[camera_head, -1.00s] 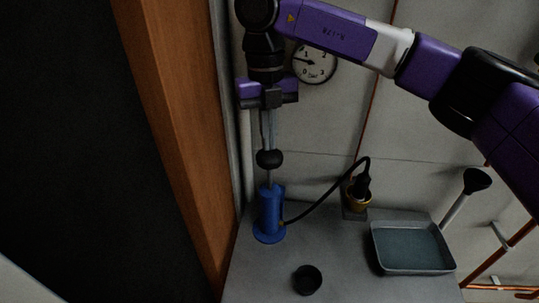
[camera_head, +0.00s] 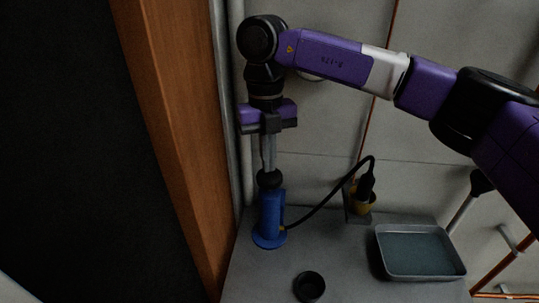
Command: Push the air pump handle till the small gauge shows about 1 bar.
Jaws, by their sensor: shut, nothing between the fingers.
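The blue air pump (camera_head: 269,218) stands upright on the grey bench beside the wooden post. Its black ball handle (camera_head: 269,179) sits low, right at the top of the blue barrel, with almost no rod showing between. My gripper (camera_head: 268,168) points straight down with its fingers shut, their tips at the top of the ball. It appears to touch the ball and grips nothing. The small round gauge (camera_head: 311,78) on the wall is almost wholly hidden behind my arm; only its lower rim shows, so it cannot be read.
A black hose runs from the pump to a brass and black fitting (camera_head: 363,196) at the back of the bench (camera_head: 340,235). A grey tray (camera_head: 380,258) lies at the right, and a small black cup (camera_head: 309,286) stands in front. The wooden post (camera_head: 185,170) is close on the left.

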